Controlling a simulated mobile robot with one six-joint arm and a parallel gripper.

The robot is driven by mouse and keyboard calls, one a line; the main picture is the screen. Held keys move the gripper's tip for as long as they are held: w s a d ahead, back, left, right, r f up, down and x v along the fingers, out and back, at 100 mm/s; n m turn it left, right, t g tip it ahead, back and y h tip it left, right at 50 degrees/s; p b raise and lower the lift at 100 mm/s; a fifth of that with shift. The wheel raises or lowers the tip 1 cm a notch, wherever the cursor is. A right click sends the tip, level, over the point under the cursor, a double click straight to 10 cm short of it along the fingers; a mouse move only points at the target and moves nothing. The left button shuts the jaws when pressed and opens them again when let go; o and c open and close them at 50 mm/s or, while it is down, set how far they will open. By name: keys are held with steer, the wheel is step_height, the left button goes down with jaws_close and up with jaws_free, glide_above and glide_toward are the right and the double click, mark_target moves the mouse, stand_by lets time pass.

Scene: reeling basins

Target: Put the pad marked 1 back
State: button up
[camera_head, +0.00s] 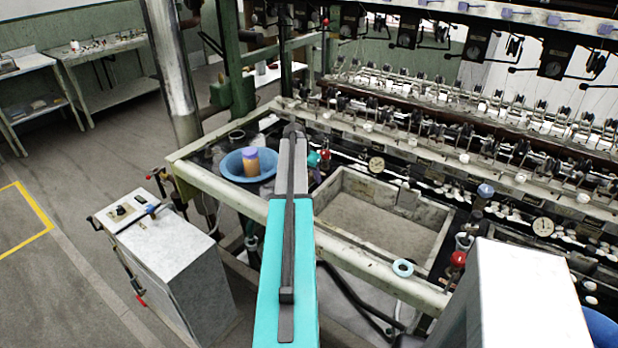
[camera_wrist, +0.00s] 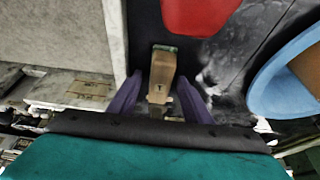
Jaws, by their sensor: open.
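In the wrist view, a small tan block (camera_wrist: 163,66) with a greenish far edge and a small dark mark lies between my fingers. The mark is too small to read surely as a 1, so I cannot tell whether this is the pad. My gripper (camera_wrist: 159,80) has two purple fingers spread on either side of the block, with visible gaps. It is open and holds nothing. In the head view my teal arm reaches over the basin bench, and my fingers and the block are hidden behind it.
A blue bowl (camera_head: 233,173) holding an orange and purple jar (camera_head: 251,163) stands left of my arm. A stone basin (camera_head: 385,215) lies to the right, with a pale blue ring (camera_head: 402,268) on the front rim. A red object (camera_wrist: 198,14) is just beyond the block.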

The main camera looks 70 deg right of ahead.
steer(key=shift+r, duration=0.25)
steer(key=b+v, duration=0.2)
steer(key=v, duration=0.9)
steer(key=shift+a+r+b, duration=0.3)
steer(key=shift+r+b, duration=0.05)
steer(key=shift+b, duration=0.05)
stand_by(0.3)
